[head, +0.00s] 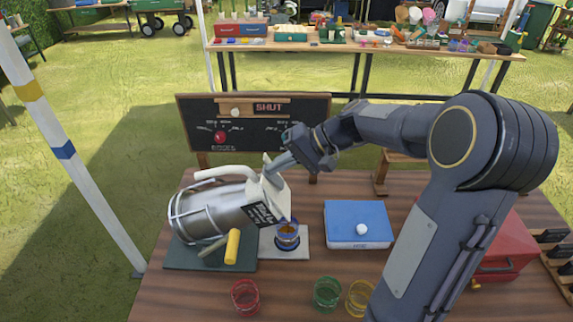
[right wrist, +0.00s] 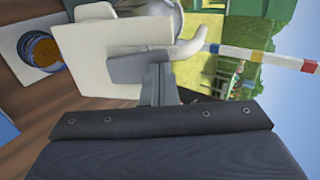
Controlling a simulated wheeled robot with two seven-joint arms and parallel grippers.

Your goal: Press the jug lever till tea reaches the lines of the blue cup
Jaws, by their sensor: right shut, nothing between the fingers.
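The metal jug (head: 222,208) lies tilted on its stand, with a white handle, a black label and a pale plate (head: 275,193) at its right end. The blue cup (head: 287,241) stands below that end on a light mat, with amber tea inside; the tea also shows in the right wrist view, in the cup (right wrist: 41,51). Its level against the lines is too small to tell. My right gripper (head: 274,166) is shut and empty, its fingertips at the top of the pale plate. Whether they touch the lever is unclear. My left gripper is out of view.
A red cup (head: 245,297), a green cup (head: 327,293) and a yellow cup (head: 359,297) stand at the front. A blue box (head: 357,224) and a red box (head: 503,250) are to the right. A blackboard (head: 253,120) stands behind the jug.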

